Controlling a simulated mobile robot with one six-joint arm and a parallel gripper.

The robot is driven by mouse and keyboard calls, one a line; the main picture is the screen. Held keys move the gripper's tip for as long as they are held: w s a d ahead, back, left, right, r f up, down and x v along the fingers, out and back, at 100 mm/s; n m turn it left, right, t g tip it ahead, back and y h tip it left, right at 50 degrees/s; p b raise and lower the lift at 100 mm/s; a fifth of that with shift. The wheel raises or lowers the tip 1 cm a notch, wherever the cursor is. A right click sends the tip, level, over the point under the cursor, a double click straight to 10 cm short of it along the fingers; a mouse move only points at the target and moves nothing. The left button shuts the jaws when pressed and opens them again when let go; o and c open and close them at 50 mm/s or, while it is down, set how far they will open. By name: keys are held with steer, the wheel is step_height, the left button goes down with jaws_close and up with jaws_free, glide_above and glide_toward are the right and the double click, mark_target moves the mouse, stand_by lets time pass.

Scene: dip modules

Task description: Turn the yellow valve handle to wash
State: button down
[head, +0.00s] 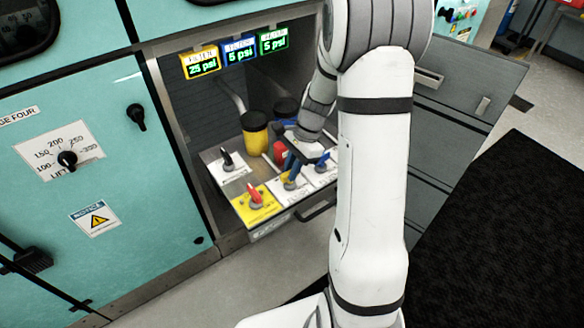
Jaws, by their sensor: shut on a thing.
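A row of valve plates lies on the pulled-out panel in the open cabinet bay. The yellow valve handle (292,177) shows as a small yellow patch over a white plate, mostly hidden by my gripper. My gripper (292,170) reaches down from behind and is shut on this handle. Blue finger parts show around it. The plate's lettering, including any wash mark, is too small to read.
A red handle (254,192) on a yellow plate stands just left, and a black handle (227,159) stands behind that. A yellow filter canister (255,134) and a red one are close behind my gripper. Three psi displays (238,52) hang above. An open door (440,125) is at right.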

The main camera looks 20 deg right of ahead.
steer(key=shift+n, duration=0.3)
steer(key=n+p, duration=0.1)
steer(key=n+g+p, duration=0.1)
steer(key=n, duration=0.1)
steer(key=shift+w+a+r+h, duration=0.1)
steer(key=shift+w+r+h, duration=0.05)
steer(key=shift+h, duration=0.15)
steer(key=n, duration=0.2)
steer(key=n+g+h+p, duration=0.1)
steer(key=n, duration=0.1)
steer(key=shift+w+n+g+p, duration=0.1)
steer(key=shift+n+g+p, duration=0.2)
steer(key=shift+n, duration=0.1)
steer(key=n+h, duration=0.1)
steer(key=n, duration=0.1)
steer(key=n+h+p, duration=0.1)
steer(key=n, duration=0.1)
steer(key=shift+a+n+g, duration=0.2)
steer(key=shift+n+g, duration=0.1)
steer(key=n+h, duration=0.1)
steer(key=n, duration=0.3)
steer(key=shift+a+n+h+p, duration=0.1)
steer(key=shift+n+h+p, duration=0.2)
steer(key=shift+n+h, duration=0.1)
steer(key=c, duration=1.4)
jaws_free()
